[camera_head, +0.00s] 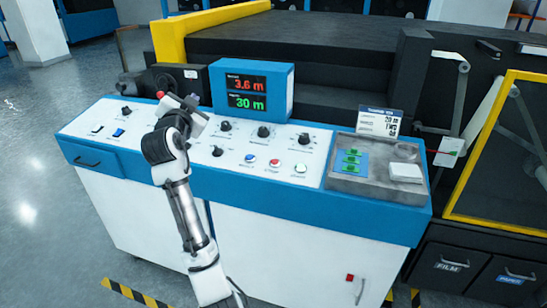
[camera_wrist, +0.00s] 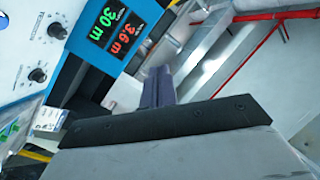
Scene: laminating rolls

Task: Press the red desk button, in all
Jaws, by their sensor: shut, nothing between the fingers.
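A row of round buttons sits on the sloping white panel (camera_head: 185,150) in the head view: a blue-lit one (camera_head: 250,158), a red one (camera_head: 274,162) and a white-green one (camera_head: 300,168). Another small red knob (camera_head: 160,94) shows at the back left of the panel, beside my gripper. My gripper (camera_head: 192,101) is above the panel's left-centre part, left of the row and apart from the red button. Its dark fingers (camera_wrist: 158,86) are together and empty in the wrist view. The red button does not show in the wrist view.
A blue display box (camera_head: 252,90) reading 3.6 m and 30 m stands at the panel's back, close to my gripper. Black knobs (camera_head: 264,131) rise from the panel. A grey tray (camera_head: 380,184) with green pieces, a white block and a card is at right.

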